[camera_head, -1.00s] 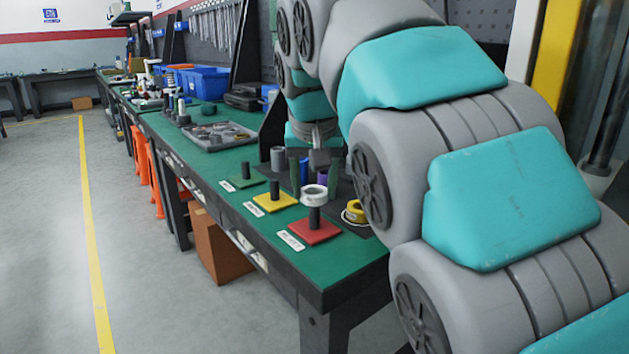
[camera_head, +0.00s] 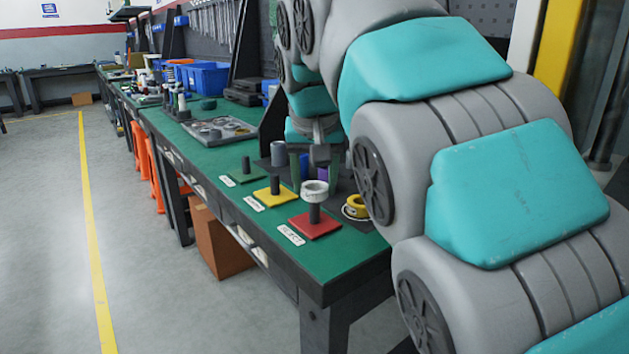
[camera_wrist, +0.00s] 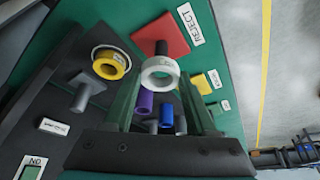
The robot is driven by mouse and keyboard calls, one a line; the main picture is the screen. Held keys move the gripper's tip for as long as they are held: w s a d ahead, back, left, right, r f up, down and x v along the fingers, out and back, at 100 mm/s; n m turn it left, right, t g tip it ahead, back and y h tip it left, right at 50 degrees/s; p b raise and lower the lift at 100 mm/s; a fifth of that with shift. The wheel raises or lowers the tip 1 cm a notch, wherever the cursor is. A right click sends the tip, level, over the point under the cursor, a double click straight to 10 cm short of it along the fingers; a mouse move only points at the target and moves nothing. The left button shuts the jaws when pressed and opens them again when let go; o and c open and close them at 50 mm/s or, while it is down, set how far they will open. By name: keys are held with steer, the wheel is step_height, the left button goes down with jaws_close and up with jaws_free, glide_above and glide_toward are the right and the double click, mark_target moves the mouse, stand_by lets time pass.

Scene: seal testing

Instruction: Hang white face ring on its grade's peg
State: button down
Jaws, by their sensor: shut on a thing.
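The white face ring (camera_head: 315,188) is between the fingertips of my gripper (camera_wrist: 160,80), which is shut on it. In the head view the ring overlaps the top of the dark peg on the red base (camera_head: 314,228). I cannot tell whether it is around the peg tip or in front of it. In the wrist view the red base (camera_wrist: 160,33) lies beyond the ring, labelled REJECT. A yellow base (camera_head: 276,200) and a green base (camera_head: 244,178) each carry an upright dark peg with no ring visible. Their labels are too small to read.
A yellow ring with a white one (camera_head: 355,208) lies right of the red base. A blue cylinder (camera_wrist: 166,118), a purple cylinder (camera_wrist: 144,102) and a grey cylinder (camera_head: 278,154) stand near my fingers. A tray of parts (camera_head: 218,132) is further back. The bench's front edge is close.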

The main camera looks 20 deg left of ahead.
mark_target(315, 200)
steer(key=shift+f, duration=0.25)
steer(key=shift+f+b, duration=0.6)
steer(key=shift+f, duration=0.15)
steer(key=shift+f, duration=0.1)
stand_by(0.3)
steer(key=shift+f+b, duration=0.35)
steer(key=shift+f, duration=0.2)
steer(key=shift+f+b, duration=0.4)
steer(key=shift+f, duration=0.55)
stand_by(1.3)
steer(key=shift+c, duration=0.6)
jaws_free()
steer(key=shift+r, duration=0.1)
